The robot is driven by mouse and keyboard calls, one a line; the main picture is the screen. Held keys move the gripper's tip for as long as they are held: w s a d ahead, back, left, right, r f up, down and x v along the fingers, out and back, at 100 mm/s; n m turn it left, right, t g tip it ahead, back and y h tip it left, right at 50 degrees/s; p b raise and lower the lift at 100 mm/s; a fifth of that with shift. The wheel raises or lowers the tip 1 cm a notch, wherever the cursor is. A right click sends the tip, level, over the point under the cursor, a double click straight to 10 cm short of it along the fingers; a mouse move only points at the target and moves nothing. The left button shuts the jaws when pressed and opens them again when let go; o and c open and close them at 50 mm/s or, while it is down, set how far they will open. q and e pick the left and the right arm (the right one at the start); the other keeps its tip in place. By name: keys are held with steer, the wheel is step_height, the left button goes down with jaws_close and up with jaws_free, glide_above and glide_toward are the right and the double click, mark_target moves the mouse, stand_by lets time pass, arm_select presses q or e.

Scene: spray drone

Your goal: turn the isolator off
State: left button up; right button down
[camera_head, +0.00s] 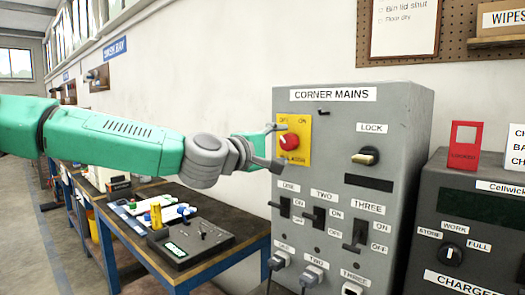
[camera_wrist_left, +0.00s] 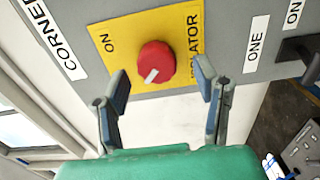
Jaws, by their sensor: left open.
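The isolator is a red round knob (camera_head: 289,142) on a yellow plate (camera_head: 304,127) at the upper left of the grey CORNER MAINS box (camera_head: 335,115). In the left wrist view the knob (camera_wrist_left: 156,62) has a white mark at its lower left edge, and the plate reads ON and ISOLATOR. My left gripper (camera_head: 275,146) is open at the knob's left side. In the left wrist view its two fingers (camera_wrist_left: 163,84) point at the plate, one on each side of the knob, with gaps between. Whether they reach the plate is unclear. My right gripper is not in view.
Below the knob are three black switches labelled ONE (camera_head: 284,207), TWO (camera_head: 318,216) and THREE (camera_head: 355,236), with plugs beneath. A LOCK key knob (camera_head: 366,157) sits at right. A charger unit (camera_head: 475,220) stands right of the box. A cluttered workbench (camera_head: 250,222) lies below my arm.

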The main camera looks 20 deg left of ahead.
arm_select(q)
steer(key=v, duration=0.9)
steer(key=shift+a, duration=0.2)
steer(key=shift+s+f, duration=0.1)
